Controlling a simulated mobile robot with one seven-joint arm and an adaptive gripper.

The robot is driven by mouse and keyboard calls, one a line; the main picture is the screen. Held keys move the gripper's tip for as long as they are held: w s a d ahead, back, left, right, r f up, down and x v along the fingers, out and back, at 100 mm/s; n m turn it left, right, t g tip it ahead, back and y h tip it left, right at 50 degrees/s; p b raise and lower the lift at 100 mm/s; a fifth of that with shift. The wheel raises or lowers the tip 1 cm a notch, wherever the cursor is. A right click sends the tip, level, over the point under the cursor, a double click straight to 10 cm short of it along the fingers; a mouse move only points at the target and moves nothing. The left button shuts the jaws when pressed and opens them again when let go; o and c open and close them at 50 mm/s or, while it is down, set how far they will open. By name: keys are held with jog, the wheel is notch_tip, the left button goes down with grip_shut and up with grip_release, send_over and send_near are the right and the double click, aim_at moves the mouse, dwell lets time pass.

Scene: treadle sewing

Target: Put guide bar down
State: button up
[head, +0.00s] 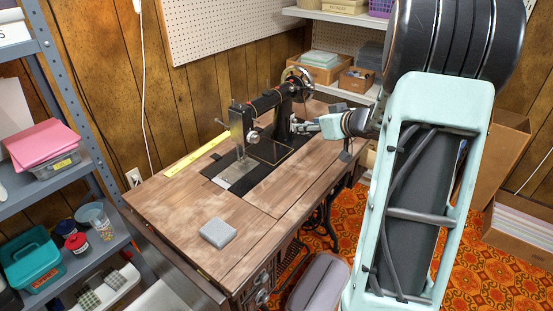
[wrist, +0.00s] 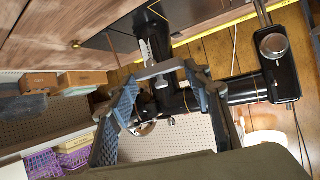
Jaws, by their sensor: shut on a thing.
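The black sewing machine (head: 268,105) stands on the wooden treadle table (head: 165,205). My gripper (head: 300,126) is at the right side of the machine, close to its upright pillar. In the wrist view my gripper (wrist: 160,75) has its blue-padded fingers closed in on a short grey metal piece (wrist: 158,71), which looks like the guide bar. The piece lies across between the fingertips, just in front of the machine's black body. Its far ends are hidden by the fingers, and I cannot tell whether it touches the machine.
A yellow ruler (head: 195,155) lies along the table's back left edge. A grey block (head: 218,232) sits near the front of the table. A blue shelf rack stands at the left. Boxes stand on shelves behind. The front table top is otherwise clear.

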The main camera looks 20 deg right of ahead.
jog(key=w+a+f+b, duration=0.1)
jog(key=a+f, duration=0.1)
jog(key=w+a+f+b, duration=0.1)
jog(key=a+f+b, duration=0.1)
jog(key=w+a+f+b, duration=0.1)
jog(key=a+f, duration=0.1)
jog(key=shift+w+a+f+b, duration=0.1)
jog(key=shift+a+f+b, duration=0.15)
jog(key=shift+a+b, duration=0.15)
jog(key=shift+w+a+f+b, duration=0.2)
jog(key=shift+a+f+b, duration=0.15)
jog(key=shift+a+f, duration=0.1)
jog(key=shift+w+a+f+b, duration=0.1)
jog(key=shift+a+f+b, duration=0.1)
jog(key=shift+f+b, duration=1.2)
jog(key=shift+f+p, duration=0.35)
jog(key=shift+f, duration=0.15)
jog(key=o, duration=1.1)
jog(key=shift+o, duration=0.2)
